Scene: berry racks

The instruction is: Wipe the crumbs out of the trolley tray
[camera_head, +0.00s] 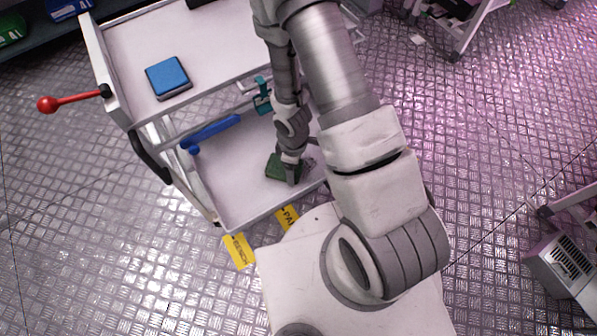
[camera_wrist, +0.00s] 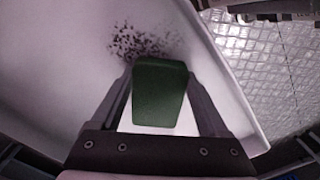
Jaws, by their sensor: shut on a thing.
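The trolley tray (camera_head: 228,186) is a pale lower tray of a white trolley, under its upper shelf. My gripper (camera_head: 288,172) is down in the tray and shut on a green sponge (camera_head: 274,168). In the wrist view the green sponge (camera_wrist: 160,90) sits between the two fingers of my gripper (camera_wrist: 160,95). Dark crumbs (camera_wrist: 135,42) lie scattered on the tray floor (camera_wrist: 60,70) just beyond the sponge's far edge. In the head view my arm and gripper hide part of the tray, and the crumbs are hard to make out.
A blue-handled tool (camera_head: 212,132) lies in the tray's left part, with a teal item (camera_head: 262,96) near its back. A blue block (camera_head: 168,77) rests on the upper shelf (camera_head: 130,45). A red-knobbed lever (camera_head: 75,100) sticks out left. Raised tray walls (camera_wrist: 222,85) stand close by.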

